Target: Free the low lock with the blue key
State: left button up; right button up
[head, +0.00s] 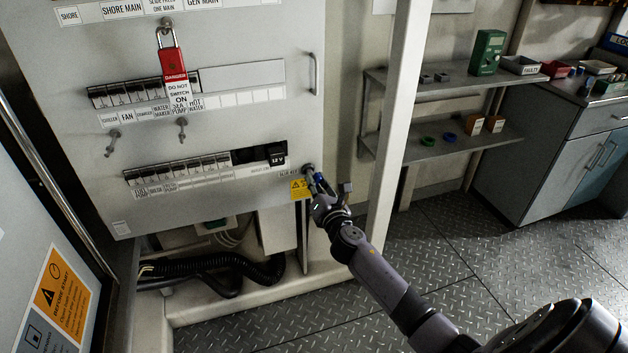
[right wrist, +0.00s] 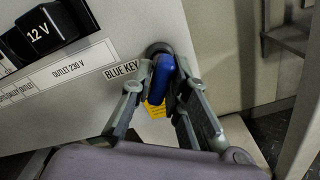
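The low lock (head: 308,169) is a round dark cylinder at the lower right corner of the grey panel. In the right wrist view the lock (right wrist: 158,48) is beside the "BLUE KEY" label. The blue key (right wrist: 162,78) sits at the lock, its blue head pointing toward the camera; it also shows small in the head view (head: 319,177). My right gripper (right wrist: 162,82) has its two fingers close on either side of the key head and looks shut on it. How far the key sits in the lock is hidden. My left gripper is out of view.
A yellow warning tag (head: 300,188) hangs under the lock. A red padlock (head: 173,62) with a tag hangs higher on the panel. A pale post (head: 398,110) stands right of my gripper, with shelves (head: 440,139) behind. Black hoses (head: 225,272) run below the panel.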

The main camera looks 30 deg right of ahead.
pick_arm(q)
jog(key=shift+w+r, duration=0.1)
pick_arm(e)
jog(key=shift+n, duration=0.5)
jog(key=shift+n+p, duration=0.35)
jog(key=shift+n, duration=0.35)
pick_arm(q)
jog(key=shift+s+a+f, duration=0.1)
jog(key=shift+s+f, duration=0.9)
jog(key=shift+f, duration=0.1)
